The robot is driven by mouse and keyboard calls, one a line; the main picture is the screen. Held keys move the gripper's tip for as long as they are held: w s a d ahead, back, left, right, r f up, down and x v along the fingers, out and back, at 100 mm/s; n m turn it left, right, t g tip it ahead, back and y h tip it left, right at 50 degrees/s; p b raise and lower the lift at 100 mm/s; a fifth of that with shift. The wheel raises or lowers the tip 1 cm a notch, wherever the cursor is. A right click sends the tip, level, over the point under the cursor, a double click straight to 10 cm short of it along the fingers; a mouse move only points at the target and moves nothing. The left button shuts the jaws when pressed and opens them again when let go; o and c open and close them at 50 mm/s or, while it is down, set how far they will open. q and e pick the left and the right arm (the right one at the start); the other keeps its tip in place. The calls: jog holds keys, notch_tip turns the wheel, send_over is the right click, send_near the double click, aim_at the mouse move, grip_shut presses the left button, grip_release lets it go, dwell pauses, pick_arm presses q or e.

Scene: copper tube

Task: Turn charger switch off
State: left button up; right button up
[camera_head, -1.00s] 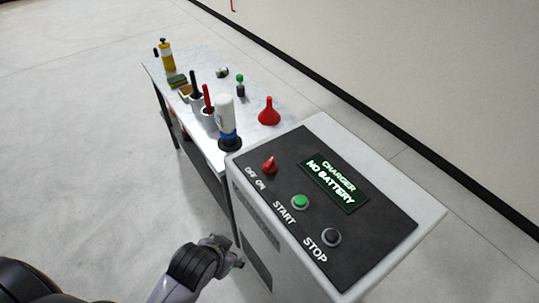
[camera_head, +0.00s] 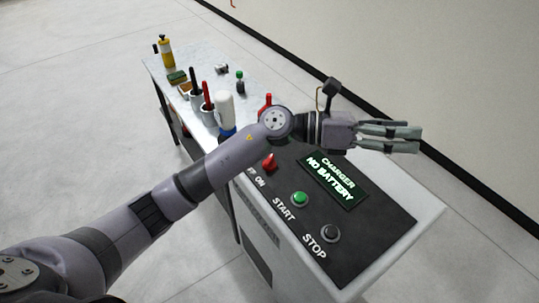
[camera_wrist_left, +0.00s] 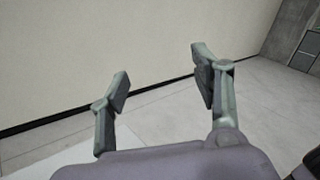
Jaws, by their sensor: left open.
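The charger (camera_head: 392,245) is a pale box with a dark sloped panel. Its red switch knob (camera_head: 269,163) sits on the upper left of the panel, partly beside my left forearm, by the OFF and ON labels; the OFF label is partly covered. The screen (camera_head: 334,181) reads CHARGER NO BATTERY. My left gripper (camera_head: 418,138) is above and beyond the far edge of the charger, to the right of the knob and apart from it. In the left wrist view the fingers (camera_wrist_left: 160,84) are spread and empty. My right gripper is not in view.
A green START button (camera_head: 299,199) and a dark STOP button (camera_head: 330,233) sit lower on the panel. A table (camera_head: 202,62) behind holds a white bottle (camera_head: 225,110), a red funnel (camera_head: 265,101), a yellow bottle (camera_head: 167,52) and other items. The wall stands to the right.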

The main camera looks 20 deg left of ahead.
pick_arm(q)
notch_tip(320, 180, down, 4)
jog(key=m+g+y, duration=0.2)
jog(key=m+y, duration=0.6)
jog(key=y, duration=1.1)
send_over(269, 159)
notch_tip(269, 159, down, 3)
notch_tip(269, 159, down, 17)
jog(key=p, duration=0.5)
jog(key=shift+w, duration=0.1)
jog(key=shift+c, duration=0.5)
jog(key=shift+r, duration=0.1)
jog(key=c, duration=1.1)
